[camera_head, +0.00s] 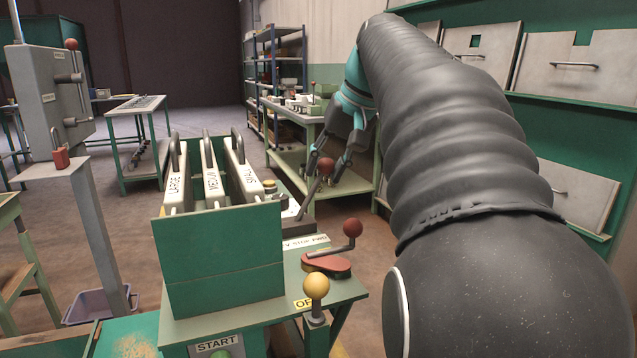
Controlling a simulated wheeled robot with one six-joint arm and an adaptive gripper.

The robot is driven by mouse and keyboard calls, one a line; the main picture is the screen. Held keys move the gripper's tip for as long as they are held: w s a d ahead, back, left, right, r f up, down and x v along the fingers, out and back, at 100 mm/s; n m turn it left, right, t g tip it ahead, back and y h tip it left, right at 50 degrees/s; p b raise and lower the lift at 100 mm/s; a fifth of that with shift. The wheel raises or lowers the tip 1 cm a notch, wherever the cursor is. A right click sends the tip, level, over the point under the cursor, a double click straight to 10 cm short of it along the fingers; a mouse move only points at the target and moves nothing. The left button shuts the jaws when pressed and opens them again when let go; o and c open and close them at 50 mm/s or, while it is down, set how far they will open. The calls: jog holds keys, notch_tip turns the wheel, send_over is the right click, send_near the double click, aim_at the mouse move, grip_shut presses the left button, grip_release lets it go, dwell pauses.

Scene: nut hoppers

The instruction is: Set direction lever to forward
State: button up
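A lever with a red ball knob (327,168) has a thin rod that leans up and to the right from a pale plate (290,217) on the green machine. My gripper (328,170) points down at this knob. Its fingers are spread, one on each side of the knob in this view. I see no clear contact, and the depth between fingers and knob is hard to judge.
Nearer on the machine are a red-based crank (327,262) with a red knob, a yellow-knobbed lever (316,288) and a START button (221,354). The hopper box (220,250) with upright labelled handles stands left of the lever. A green bench (322,160) stands behind.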

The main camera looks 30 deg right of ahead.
jog(key=v, duration=0.6)
jog(key=shift+s+r, duration=0.2)
jog(key=shift+r, duration=0.1)
jog(key=shift+d, duration=0.15)
